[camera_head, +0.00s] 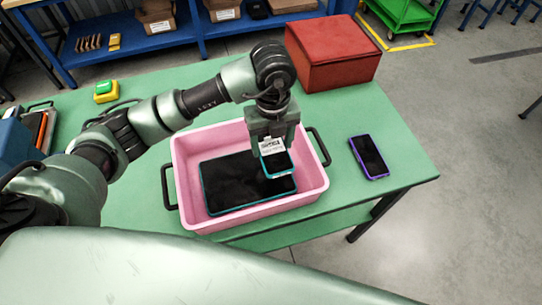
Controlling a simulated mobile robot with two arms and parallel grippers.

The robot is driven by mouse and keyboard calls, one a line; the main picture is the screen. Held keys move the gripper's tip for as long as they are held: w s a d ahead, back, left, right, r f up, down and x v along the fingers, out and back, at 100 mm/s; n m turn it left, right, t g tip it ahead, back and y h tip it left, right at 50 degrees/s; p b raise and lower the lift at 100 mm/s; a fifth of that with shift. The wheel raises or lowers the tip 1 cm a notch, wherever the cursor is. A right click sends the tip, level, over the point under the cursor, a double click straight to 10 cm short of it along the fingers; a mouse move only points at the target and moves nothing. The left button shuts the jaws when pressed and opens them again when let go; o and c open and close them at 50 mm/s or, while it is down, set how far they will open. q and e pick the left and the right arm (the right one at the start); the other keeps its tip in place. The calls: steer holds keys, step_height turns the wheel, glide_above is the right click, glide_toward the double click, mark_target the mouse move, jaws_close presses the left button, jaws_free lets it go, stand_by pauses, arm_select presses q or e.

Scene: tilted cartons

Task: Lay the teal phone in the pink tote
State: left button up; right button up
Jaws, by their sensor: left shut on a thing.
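The pink tote (181,178) stands on the green table, with a dark handle at each end. A large black slab with a teal edge (245,183), like a tablet, lies on its floor. My left gripper (271,148) points down over the right part of the tote. It is shut on the teal phone (278,166), which has a dark face and teal rim. The phone overlaps the slab in the picture; I cannot tell whether they touch. The fingers hide the phone's upper part. My right gripper is not in view.
A purple-edged phone (369,157) lies on the green table (410,175) right of the tote. A closed red box (333,55) stands behind. A yellow button box with a green top (106,91) is at the back left. A blue container (14,140) is at the left edge.

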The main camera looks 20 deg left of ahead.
mark_target(272, 159)
arm_select(q)
step_height(272, 159, down, 7)
steer(key=shift+f+p, duration=0.1)
steer(key=shift+p, duration=0.55)
steer(key=shift+f+b, duration=0.55)
steer(key=shift+f, duration=0.1)
steer(key=o, duration=1.7)
steer(key=shift+o, duration=0.2)
